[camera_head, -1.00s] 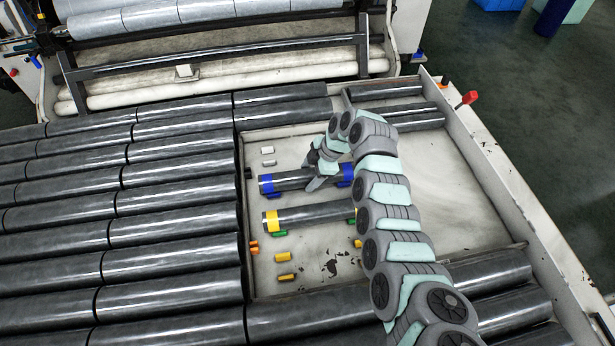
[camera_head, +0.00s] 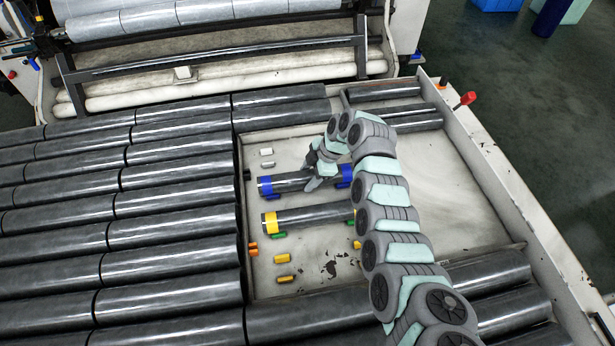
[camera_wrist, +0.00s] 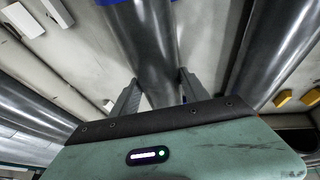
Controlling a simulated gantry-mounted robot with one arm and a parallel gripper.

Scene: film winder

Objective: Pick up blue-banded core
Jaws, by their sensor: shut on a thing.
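The blue-banded core (camera_head: 288,182) is a dark cylinder with a blue band at each end. It lies across the recessed pale bed in the head view. My gripper (camera_head: 318,178) is shut around its middle, from above. In the wrist view the core (camera_wrist: 147,50) runs between the two fingers (camera_wrist: 158,98), with a blue band at the top edge. Whether the core touches the bed is hard to tell.
Small white, yellow, green and orange blocks sit on the bed, such as a yellow block (camera_head: 282,258). Rows of dark rollers (camera_head: 165,228) fill the left side. The winder frame (camera_head: 215,65) stands behind. The bed's right part (camera_head: 450,190) is bare.

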